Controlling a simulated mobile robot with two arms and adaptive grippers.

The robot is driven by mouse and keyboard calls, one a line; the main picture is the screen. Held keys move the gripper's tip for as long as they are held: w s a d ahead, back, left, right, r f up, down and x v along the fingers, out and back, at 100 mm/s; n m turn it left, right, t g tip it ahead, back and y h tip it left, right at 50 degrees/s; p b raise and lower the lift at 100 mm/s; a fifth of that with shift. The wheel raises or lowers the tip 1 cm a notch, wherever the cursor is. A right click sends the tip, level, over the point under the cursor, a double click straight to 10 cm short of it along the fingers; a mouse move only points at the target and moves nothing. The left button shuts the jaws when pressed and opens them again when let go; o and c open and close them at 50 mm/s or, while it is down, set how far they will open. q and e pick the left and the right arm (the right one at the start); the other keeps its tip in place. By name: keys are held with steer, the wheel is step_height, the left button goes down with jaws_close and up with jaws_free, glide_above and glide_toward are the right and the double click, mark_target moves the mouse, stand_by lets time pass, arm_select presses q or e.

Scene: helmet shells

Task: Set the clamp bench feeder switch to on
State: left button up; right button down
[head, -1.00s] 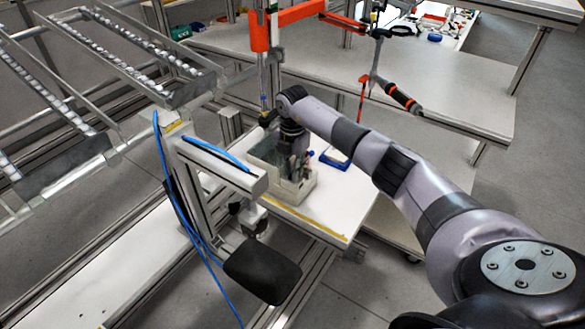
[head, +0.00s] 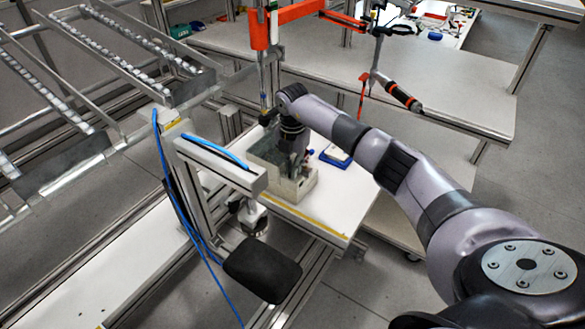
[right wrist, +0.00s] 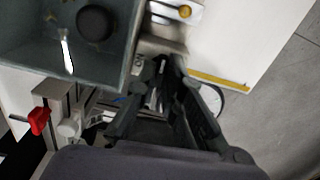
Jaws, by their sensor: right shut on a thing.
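The clamp bench feeder shows in the head view as a pale grey box with an open bin (head: 305,187) on a white bench top. My right gripper (right wrist: 165,72) is down at the feeder's edge, seen from above in the right wrist view. Its dark fingers are closed together beside a pale housing with a small "ON" label (right wrist: 138,62). It is shut on a small part there, which I take to be the switch. The fingers hide that part, so its setting cannot be read. My left gripper is in neither view.
The grey bin (right wrist: 100,72) beside the fingers holds a round black thing. A red-handled clamp (right wrist: 39,120) is at the left. In the head view, a post with blue cable (head: 205,150) and a black pad (head: 262,270) stand in front of the feeder.

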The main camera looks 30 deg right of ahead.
steer(key=n+b, duration=0.2)
steer(key=n, duration=0.1)
steer(key=shift+n, duration=0.4)
steer(key=n+b, duration=0.2)
steer(key=n, duration=0.3)
steer(key=n+b, duration=0.1)
steer(key=n, duration=0.3)
steer(key=shift+b, duration=0.3)
steer(key=shift+n+b, duration=0.55)
steer(key=shift+n, duration=1.55)
steer(key=shift+r, duration=0.1)
steer(key=c, duration=2)
jaws_free()
step_height(320, 180, up, 12)
